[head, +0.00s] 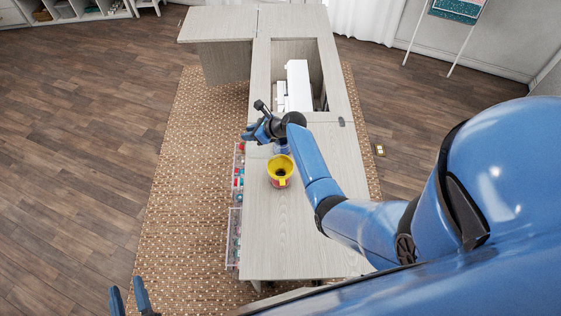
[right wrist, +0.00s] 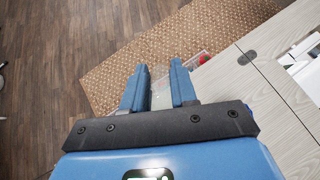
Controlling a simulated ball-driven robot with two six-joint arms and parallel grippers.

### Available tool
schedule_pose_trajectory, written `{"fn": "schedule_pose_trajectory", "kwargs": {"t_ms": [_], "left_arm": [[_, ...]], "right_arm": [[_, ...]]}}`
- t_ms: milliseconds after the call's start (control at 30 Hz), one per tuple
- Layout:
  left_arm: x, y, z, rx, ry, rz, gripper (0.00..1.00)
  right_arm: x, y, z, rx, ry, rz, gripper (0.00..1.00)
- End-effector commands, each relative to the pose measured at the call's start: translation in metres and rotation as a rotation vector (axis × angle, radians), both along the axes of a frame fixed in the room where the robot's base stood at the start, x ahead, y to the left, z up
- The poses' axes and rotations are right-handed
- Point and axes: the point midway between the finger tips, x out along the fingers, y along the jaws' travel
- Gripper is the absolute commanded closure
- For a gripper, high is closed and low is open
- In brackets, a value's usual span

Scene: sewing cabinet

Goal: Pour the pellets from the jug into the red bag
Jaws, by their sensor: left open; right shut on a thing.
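My right gripper (head: 258,132) reaches over the cabinet top and is shut on the jug. The jug is mostly hidden by my gripper in the head view. A clear, pale part of the jug (right wrist: 161,93) shows between the fingers (right wrist: 160,88) in the right wrist view; its pellets cannot be made out. The red bag (head: 280,183) stands on the cabinet top just below my right gripper in the picture. A yellow funnel-like piece (head: 274,164) with a dark opening covers its top. My left gripper (head: 130,300) is open and empty at the bottom left, over the floor.
The pale wooden cabinet top (head: 285,235) is clear in front of the bag. A white sewing machine (head: 298,85) sits in the cabinet's recess behind. Clear drawers (head: 236,220) with colourful contents stick out on the cabinet's left side, above a woven rug (head: 190,200).

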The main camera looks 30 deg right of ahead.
Motion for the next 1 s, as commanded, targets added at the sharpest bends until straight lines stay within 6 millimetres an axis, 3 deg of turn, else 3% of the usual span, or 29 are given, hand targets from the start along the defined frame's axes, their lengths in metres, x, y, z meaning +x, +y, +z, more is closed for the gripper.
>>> {"fn": "schedule_pose_trajectory", "kwargs": {"t_ms": [333, 667, 1000], "left_arm": [[0.000, 0.000, -0.003, 0.000, 0.001, 0.000, 0.57], [0.000, 0.000, -0.038, 0.000, 0.001, 0.000, 0.57], [0.000, 0.000, -0.076, 0.000, 0.001, 0.000, 0.57]], "right_arm": [[0.017, 0.013, -0.011, -0.150, 0.192, 0.002, 1.00], [0.035, 0.026, -0.047, -0.258, 0.338, 0.001, 1.00], [0.046, 0.034, -0.068, -0.337, 0.437, -0.001, 1.00]]}}
